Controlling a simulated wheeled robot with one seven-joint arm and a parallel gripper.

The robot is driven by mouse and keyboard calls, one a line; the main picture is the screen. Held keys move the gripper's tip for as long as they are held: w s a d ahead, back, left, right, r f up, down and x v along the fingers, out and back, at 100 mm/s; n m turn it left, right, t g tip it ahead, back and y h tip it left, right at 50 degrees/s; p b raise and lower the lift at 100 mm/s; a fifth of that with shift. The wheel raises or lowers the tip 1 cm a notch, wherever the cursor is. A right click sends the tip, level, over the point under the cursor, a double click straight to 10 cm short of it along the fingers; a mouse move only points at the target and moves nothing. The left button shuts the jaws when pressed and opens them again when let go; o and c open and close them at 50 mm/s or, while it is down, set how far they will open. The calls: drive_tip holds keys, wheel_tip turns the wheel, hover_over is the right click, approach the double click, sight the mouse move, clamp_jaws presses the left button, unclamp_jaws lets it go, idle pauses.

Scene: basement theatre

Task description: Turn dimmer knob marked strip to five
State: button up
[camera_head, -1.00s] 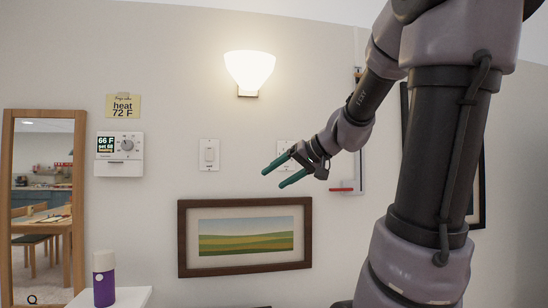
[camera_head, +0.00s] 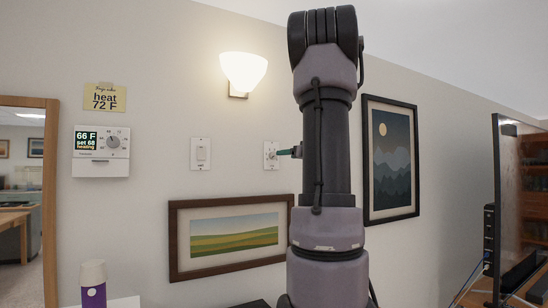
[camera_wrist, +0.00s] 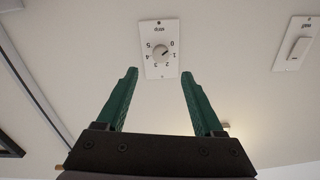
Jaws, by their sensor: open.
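The dimmer plate marked strip (camera_wrist: 150,70) is on the wall, seen upside down in the wrist view, with numbers 0 to 5 around its round grey knob (camera_wrist: 161,53). The knob's mark seems to point up and right, near 0 and 1. My gripper (camera_wrist: 160,74) is open and empty, its two green fingers pointing at the plate, with the knob beyond the gap between the tips. The fingers appear short of the knob. In the head view, the plate (camera_head: 270,149) is left of my arm, which hides most of my gripper (camera_head: 284,152).
A white wall switch (camera_head: 200,154) is left of the dimmer and also in the wrist view (camera_wrist: 297,46). A thermostat (camera_head: 101,151), lit lamp (camera_head: 243,70), landscape picture (camera_head: 232,203) and mountain picture (camera_head: 390,160) hang around it. A screen (camera_head: 520,210) stands right.

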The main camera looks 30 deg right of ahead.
sight(275, 156)
drive_tip(key=w, duration=0.9)
drive_tip(key=shift+d, duration=0.1)
clamp_jaws()
